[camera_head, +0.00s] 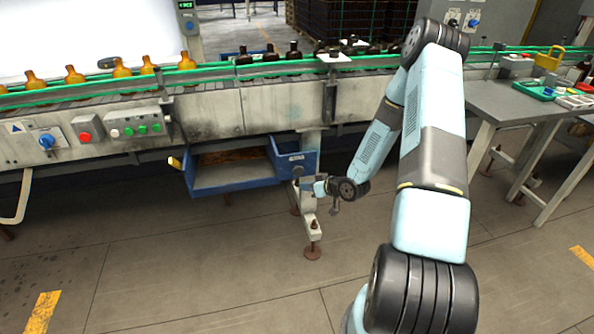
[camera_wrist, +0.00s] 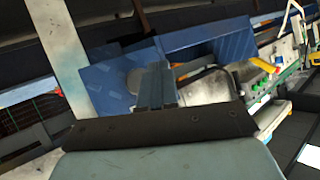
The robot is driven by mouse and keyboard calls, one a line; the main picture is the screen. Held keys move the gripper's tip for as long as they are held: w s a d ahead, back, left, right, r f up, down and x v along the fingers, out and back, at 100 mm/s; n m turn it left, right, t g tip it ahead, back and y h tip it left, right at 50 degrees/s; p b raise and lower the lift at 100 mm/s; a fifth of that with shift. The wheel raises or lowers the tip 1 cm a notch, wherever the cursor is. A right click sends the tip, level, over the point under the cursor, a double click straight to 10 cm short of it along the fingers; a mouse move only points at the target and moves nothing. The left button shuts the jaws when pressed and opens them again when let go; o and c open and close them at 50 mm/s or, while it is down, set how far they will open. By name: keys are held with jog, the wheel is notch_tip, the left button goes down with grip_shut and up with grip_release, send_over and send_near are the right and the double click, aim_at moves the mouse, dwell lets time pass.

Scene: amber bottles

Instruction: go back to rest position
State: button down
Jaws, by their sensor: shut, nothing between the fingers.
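My gripper (camera_head: 308,184) is low in front of the conveyor frame, beside the right end of a blue bin (camera_head: 235,186). My arm reaches down to it from the right side of the head view. In the wrist view my gripper (camera_wrist: 156,84) shows its fingers together and empty, pointing at the blue bin (camera_wrist: 120,75). I cannot tell whether the fingertips touch the bin. Amber bottles (camera_head: 75,76) stand upright on the conveyor at the left, and darker bottles (camera_head: 268,54) stand farther along it.
The conveyor (camera_head: 240,104) runs across the scene with green rails and a button panel (camera_head: 135,126). A grey table (camera_head: 505,100) with a green tray (camera_head: 536,90) stands at the right. The floor (camera_head: 190,270) in front is clear.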

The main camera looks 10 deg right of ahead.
jog(key=s+d+r+g+h, duration=0.1)
jog(key=s+d+r+h, duration=0.15)
jog(key=r, duration=0.75)
jog(key=s+d+r+m+g+h, duration=0.1)
jog(key=r+h, duration=0.2)
jog(key=r, duration=0.6)
jog(key=s+d+r+h, duration=0.2)
jog(key=r+h, duration=0.1)
jog(key=r, duration=0.7)
jog(key=s+a+r+m+g, duration=0.1)
jog(key=s+a+r+m, duration=0.1)
jog(key=s+r, duration=1)
jog(key=s+a+r+m, duration=0.1)
jog(key=s+a+r, duration=0.1)
jog(key=s, duration=0.6)
jog(key=s+a+r+g, duration=0.1)
jog(key=s+a+r, duration=0.1)
jog(key=s, duration=0.7)
jog(key=shift+s+r+m+y, duration=0.2)
jog(key=shift+r+m+y, duration=0.25)
jog(key=shift+r, duration=0.25)
jog(key=shift+a, duration=0.1)
